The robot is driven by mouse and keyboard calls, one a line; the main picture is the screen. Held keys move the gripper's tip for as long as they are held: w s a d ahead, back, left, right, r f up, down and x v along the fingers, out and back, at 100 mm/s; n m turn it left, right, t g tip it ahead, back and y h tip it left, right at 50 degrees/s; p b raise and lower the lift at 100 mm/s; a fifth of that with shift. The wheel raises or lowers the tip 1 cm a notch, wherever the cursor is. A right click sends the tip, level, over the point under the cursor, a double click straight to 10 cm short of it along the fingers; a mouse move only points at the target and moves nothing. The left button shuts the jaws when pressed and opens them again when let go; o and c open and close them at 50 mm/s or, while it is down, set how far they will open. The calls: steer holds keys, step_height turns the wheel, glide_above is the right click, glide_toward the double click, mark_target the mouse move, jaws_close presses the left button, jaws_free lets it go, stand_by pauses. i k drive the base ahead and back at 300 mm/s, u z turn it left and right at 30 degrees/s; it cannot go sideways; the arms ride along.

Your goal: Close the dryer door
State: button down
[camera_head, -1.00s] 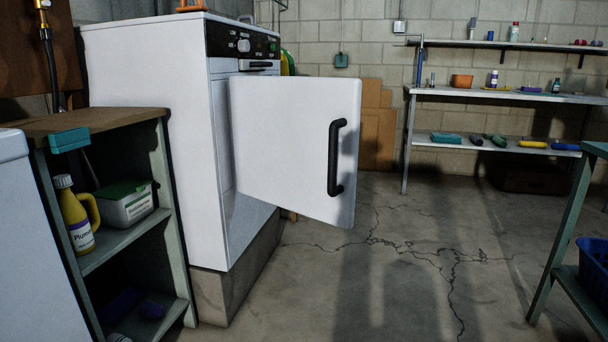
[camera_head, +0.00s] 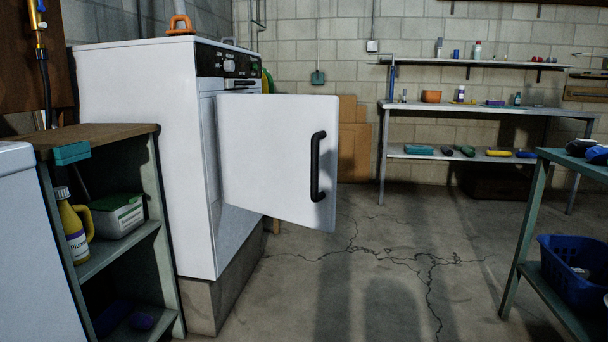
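The dryer (camera_head: 140,150) is a white machine with a dark control panel, standing on a concrete plinth at the left of the head view. Its white door (camera_head: 265,160) stands wide open, sticking out to the right from the front of the machine. A black vertical bar handle (camera_head: 318,166) is near the door's free edge, on the face turned toward me. The dryer's opening is hidden behind the door. My gripper is not in view, and nothing touches the door or handle.
A shelf unit (camera_head: 97,134) with a yellow bottle (camera_head: 73,226) and a white box (camera_head: 118,216) stands at the left. A green table (camera_head: 530,225) with a blue basket (camera_head: 575,268) stands at the right. A workbench (camera_head: 480,107) lines the back wall. The cracked floor between is clear.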

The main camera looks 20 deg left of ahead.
mark_target(279, 153)
steer(key=z, duration=0.65)
steer(key=k, duration=0.15)
steer(key=u, duration=3)
steer(key=i, duration=1)
steer(key=u, duration=0.1)
steer(key=k, duration=0.35)
steer(key=u, duration=0.1)
